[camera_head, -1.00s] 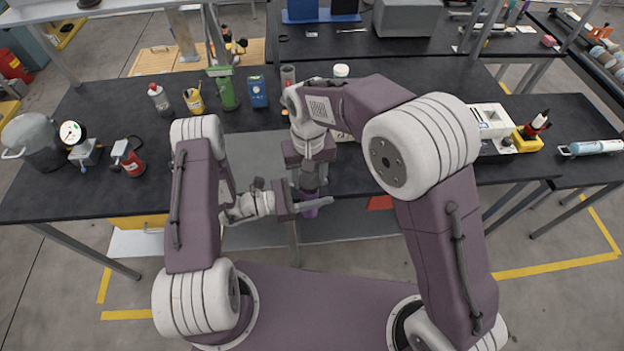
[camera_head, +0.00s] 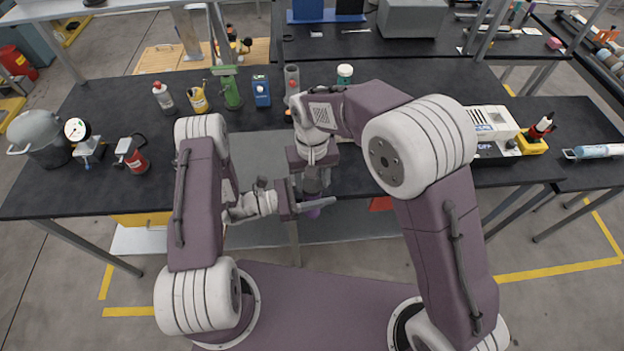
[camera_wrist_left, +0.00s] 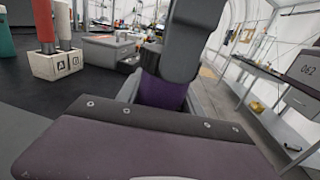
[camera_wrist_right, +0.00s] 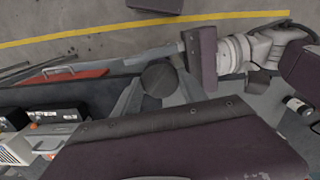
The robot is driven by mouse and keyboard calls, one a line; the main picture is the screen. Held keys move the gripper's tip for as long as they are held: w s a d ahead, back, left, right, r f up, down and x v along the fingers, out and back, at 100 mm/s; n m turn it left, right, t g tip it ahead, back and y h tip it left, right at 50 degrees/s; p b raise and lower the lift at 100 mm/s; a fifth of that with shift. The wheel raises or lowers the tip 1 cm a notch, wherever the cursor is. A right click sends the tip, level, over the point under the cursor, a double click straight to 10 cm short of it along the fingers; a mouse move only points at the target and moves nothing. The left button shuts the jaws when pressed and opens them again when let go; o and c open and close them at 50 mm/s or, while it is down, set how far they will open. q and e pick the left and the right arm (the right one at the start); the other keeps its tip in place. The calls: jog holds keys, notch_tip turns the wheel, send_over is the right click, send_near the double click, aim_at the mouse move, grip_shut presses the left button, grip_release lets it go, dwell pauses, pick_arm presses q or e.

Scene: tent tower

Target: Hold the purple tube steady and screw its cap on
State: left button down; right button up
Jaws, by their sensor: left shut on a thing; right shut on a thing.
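The purple tube (camera_head: 315,212) is in front of the table edge in the head view, low between my two grippers. It also shows in the left wrist view (camera_wrist_left: 163,93), with dark grey parts directly above it. My left gripper (camera_head: 313,205) is shut on the tube from the left side. My right gripper (camera_head: 314,184) points down from above and is shut on a dark round piece, which looks like the cap (camera_wrist_right: 160,80) in the right wrist view. The seam between cap and tube is hidden by the fingers, so I cannot tell how they meet.
The black table (camera_head: 100,191) is behind the grippers. A bottle (camera_head: 163,98), a blue box (camera_head: 261,91), a green-labelled jar (camera_head: 345,75) and a pressure pot (camera_head: 38,138) stand on it. A red item (camera_head: 381,203) lies below the edge.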

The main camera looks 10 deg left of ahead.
jog(key=shift+f, duration=0.55)
jog(key=m, duration=0.8)
jog(key=shift+m, duration=0.3)
jog(key=m, duration=0.6)
jog(key=shift+a+m, duration=0.1)
jog(key=shift+m, duration=0.2)
jog(key=m, duration=0.6)
jog(key=shift+w+m, duration=0.1)
jog(key=shift+m, duration=0.3)
jog(key=m, duration=0.7)
jog(key=o, duration=1.3)
